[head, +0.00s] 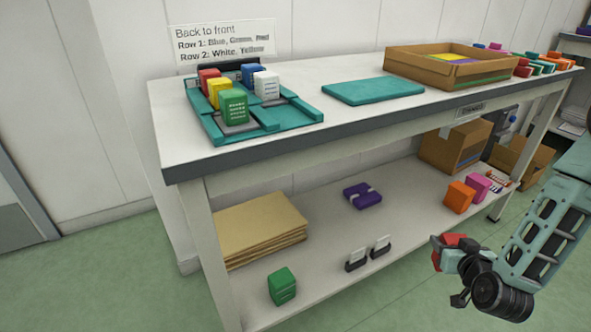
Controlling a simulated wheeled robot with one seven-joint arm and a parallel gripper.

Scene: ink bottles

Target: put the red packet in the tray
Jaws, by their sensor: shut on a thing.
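My gripper (447,254) is at the lower right, in front of the table, and is shut on a red packet (453,240). Much of this packet is hidden behind the fingers. The teal tray (213,131) sits on the left end of the tabletop, far up and left of my gripper. In it stand a red block (207,82), a yellow block (219,94), a green block (234,107), a blue block (252,74) and a white block (267,86). Bare tray surface shows at its front right.
A flat teal mat (372,91) and a cardboard box (400,70) are on the tabletop (300,81). Coloured blocks crowd its far right. A sign (222,42) is behind the tray. The lower shelf holds envelopes (262,224), a green block (282,287) and a purple item (362,196).

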